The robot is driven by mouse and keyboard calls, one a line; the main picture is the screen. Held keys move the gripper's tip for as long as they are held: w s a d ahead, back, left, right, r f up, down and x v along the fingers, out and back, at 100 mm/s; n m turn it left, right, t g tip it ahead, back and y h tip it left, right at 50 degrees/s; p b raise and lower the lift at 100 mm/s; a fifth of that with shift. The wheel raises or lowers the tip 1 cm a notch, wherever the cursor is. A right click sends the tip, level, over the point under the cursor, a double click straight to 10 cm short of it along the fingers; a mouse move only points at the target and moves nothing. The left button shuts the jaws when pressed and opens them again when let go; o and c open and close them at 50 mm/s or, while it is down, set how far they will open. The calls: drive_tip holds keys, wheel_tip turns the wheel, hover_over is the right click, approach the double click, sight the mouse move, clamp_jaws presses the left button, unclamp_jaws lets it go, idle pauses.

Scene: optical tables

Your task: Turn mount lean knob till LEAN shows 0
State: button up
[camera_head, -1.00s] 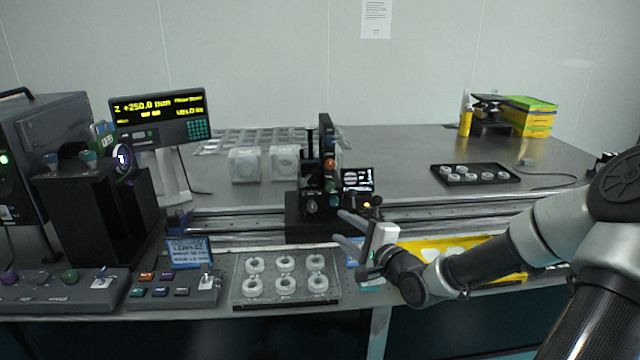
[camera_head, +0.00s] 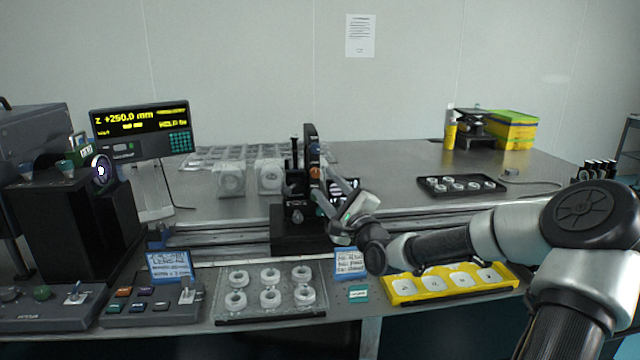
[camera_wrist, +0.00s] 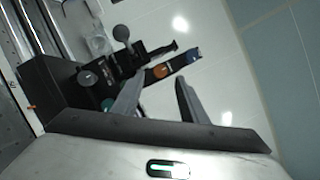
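The black mount (camera_head: 312,150) stands upright on a dark block on the rail. An orange knob (camera_head: 315,173) shows on it, also in the wrist view (camera_wrist: 160,71). The wrist view also shows a blue knob (camera_wrist: 193,56), a teal knob (camera_wrist: 107,104) and a grey-blue knob (camera_wrist: 86,78). I cannot tell which is the lean knob. My gripper (camera_head: 335,195) is at the mount's right side. In the wrist view its fingers (camera_wrist: 158,88) are apart with nothing between them, the orange knob beyond the gap. The small screen beside the mount is mostly hidden by my gripper; no LEAN value is readable.
A clear tray of white rings (camera_head: 254,308) and a yellow tray (camera_head: 395,296) lie at the front edge. A large readout (camera_head: 142,128) shows Z +250.0 mm. A black tray (camera_head: 430,192) lies back right.

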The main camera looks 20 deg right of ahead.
sight(318, 174)
drive_tip(key=shift+x, duration=2.1)
clamp_jaws()
drive_tip(key=shift+r, duration=0.1)
